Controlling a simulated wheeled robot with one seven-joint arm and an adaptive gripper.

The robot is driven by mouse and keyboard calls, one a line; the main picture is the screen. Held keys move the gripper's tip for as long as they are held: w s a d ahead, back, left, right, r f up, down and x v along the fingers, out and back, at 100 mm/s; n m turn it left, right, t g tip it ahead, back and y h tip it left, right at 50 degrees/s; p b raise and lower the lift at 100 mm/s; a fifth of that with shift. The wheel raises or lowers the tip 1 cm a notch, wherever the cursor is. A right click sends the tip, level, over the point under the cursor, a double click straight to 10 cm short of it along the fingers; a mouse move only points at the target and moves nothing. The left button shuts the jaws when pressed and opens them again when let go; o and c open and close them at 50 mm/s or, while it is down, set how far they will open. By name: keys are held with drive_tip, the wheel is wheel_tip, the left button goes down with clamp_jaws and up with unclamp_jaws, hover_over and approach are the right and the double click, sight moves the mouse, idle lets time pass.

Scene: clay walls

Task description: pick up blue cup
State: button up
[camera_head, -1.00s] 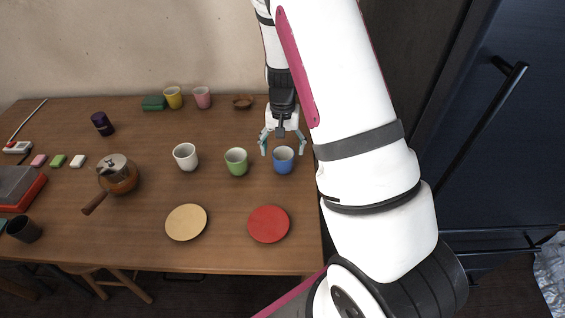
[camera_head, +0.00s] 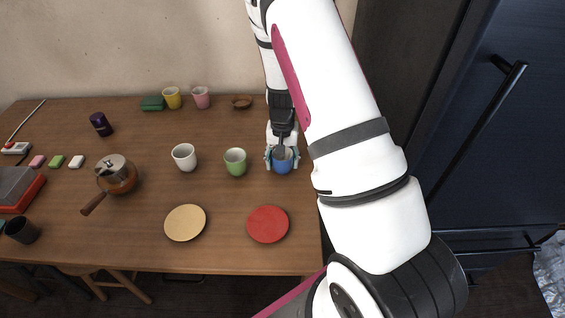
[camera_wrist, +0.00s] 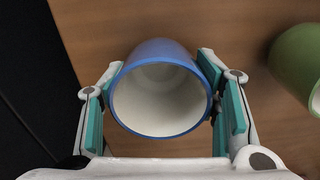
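The blue cup (camera_head: 282,167) stands upright on the table near its right edge, with a white inside. In the wrist view the blue cup (camera_wrist: 160,88) sits between the two teal-padded fingers of my gripper (camera_wrist: 162,112). My gripper (camera_head: 282,158) is open around the cup in the head view, one finger on each side. A thin gap shows beside the left finger; the right finger is very close to the cup wall, and I cannot tell whether it touches.
A green cup (camera_head: 235,162) stands just left of the blue cup, and a white cup (camera_head: 184,157) farther left. A red plate (camera_head: 268,224) and a tan plate (camera_head: 185,222) lie in front. A dark cabinet (camera_head: 470,130) rises to the right.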

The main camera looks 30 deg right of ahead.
drive_tip(key=c, duration=0.3)
drive_tip(key=shift+r, duration=0.1)
drive_tip(key=shift+c, duration=0.2)
